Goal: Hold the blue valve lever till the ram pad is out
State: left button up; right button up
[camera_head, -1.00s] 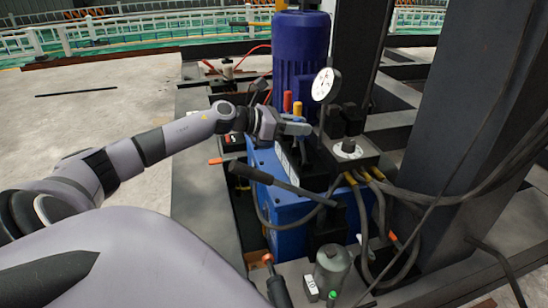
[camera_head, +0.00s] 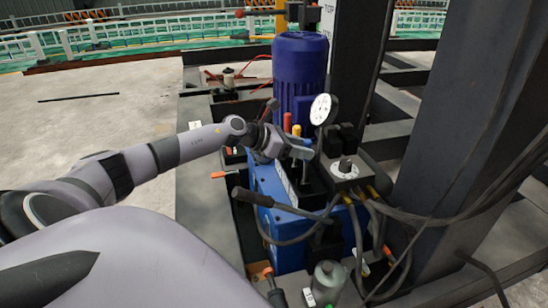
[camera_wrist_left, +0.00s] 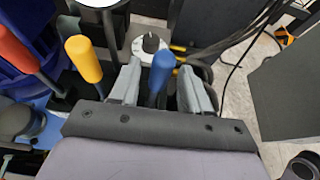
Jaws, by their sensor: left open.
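The blue valve lever (camera_wrist_left: 162,72) stands between the two spread fingers of my left gripper (camera_wrist_left: 158,88) in the left wrist view. Gaps show on both sides of its tip, so the fingers are open around it and not closed on it. In the head view my left gripper (camera_head: 303,150) is over the blue hydraulic unit, and its fingers hide the blue lever. A yellow lever (camera_wrist_left: 84,58) and a red lever (camera_wrist_left: 17,48) stand to its left in the wrist view. I cannot make out the ram pad for certain. My right gripper is not in view.
A purple-blue motor (camera_head: 300,70) stands behind the levers. A round gauge (camera_head: 321,109) is close to the right of my gripper. A black pump handle (camera_head: 285,205) crosses the front, hoses (camera_head: 385,230) hang at right, and a thick dark column (camera_head: 460,120) rises beyond.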

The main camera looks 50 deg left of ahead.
pick_arm(q)
jog(key=b+v, duration=0.1)
jog(key=v, duration=0.7)
jog(key=shift+b, duration=0.35)
jog(key=shift+r, duration=0.15)
